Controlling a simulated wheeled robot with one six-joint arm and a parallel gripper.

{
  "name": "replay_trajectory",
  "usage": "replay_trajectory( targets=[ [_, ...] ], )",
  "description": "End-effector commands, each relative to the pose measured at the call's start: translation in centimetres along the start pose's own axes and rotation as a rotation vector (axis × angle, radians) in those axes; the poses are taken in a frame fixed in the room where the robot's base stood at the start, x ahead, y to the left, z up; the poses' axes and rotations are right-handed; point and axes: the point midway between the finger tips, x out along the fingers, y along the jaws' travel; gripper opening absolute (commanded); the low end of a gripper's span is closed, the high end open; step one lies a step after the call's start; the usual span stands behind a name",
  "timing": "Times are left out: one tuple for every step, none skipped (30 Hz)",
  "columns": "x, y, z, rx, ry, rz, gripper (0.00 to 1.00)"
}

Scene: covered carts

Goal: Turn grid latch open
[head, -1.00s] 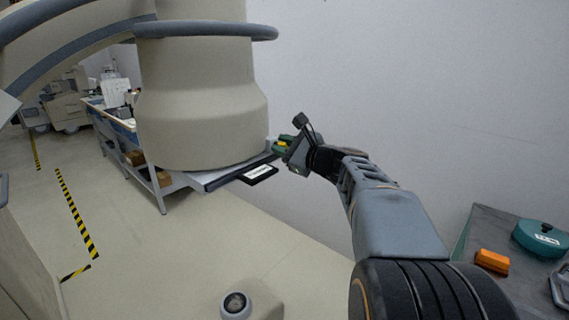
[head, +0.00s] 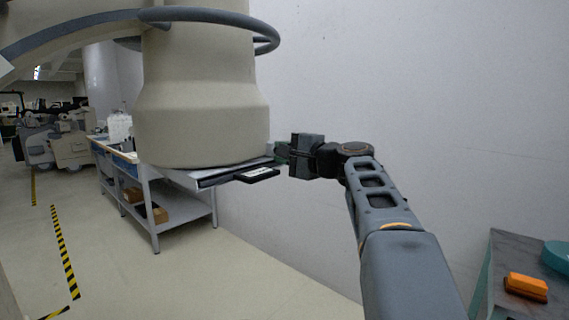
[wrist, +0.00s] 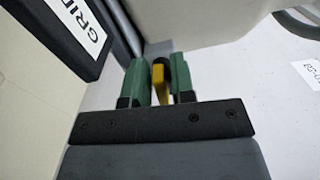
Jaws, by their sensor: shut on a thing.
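The grid latch is a yellow lever (wrist: 162,88) with a dark round end, seen in the wrist view between the two green fingers of my gripper (wrist: 158,75). My gripper is shut on it. In the head view my gripper (head: 283,151) reaches the right end of the tray under the big beige column, and the latch is hidden there. A black-framed label reading "GRID" (wrist: 90,28) is left of the fingers in the wrist view; it also shows in the head view (head: 257,174) at the tray's front edge.
The big beige column (head: 205,100) stands just left of my gripper, with a grey ring rail (head: 268,42) around it. A plain wall is behind. A grey shelf cart (head: 172,200) stands at left. A dark table with an orange block (head: 527,284) is at lower right. The floor between is clear.

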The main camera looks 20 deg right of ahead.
Motion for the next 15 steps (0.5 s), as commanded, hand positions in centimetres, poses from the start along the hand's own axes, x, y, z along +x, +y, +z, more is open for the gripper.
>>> replay_trajectory(
  targets=[
    [0.0,0.32,-0.06,-0.023,0.001,-0.001,0.0],
    [0.0,0.3,-0.05,-0.035,0.001,-0.001,0.0],
    [0.0,0.3,-0.06,-0.049,0.001,0.0,0.0],
    [0.0,0.3,-0.07,-0.058,0.001,0.0,0.0],
    [0.01,0.29,-0.07,-0.067,0.001,0.0,0.0],
    [0.01,0.27,-0.07,-0.078,0.001,0.0,0.0],
    [0.01,0.25,-0.07,-0.085,0.001,0.0,0.0],
    [0.0,0.23,-0.07,-0.09,0.001,0.0,0.0],
    [0.01,0.21,-0.07,-0.097,0.001,0.0,0.0],
    [0.01,0.2,-0.07,-0.1,0.001,0.0,0.0],
    [0.01,0.19,-0.07,-0.103,0.001,0.0,0.0],
    [0.01,0.18,-0.07,-0.106,0.001,0.0,0.0],
    [0.01,0.16,-0.07,-0.108,0.001,0.0,0.0],
    [0.01,0.16,-0.07,-0.11,0.001,0.0,0.0],
    [0.01,0.15,-0.07,-0.111,0.001,0.0,0.0]
  ],
)
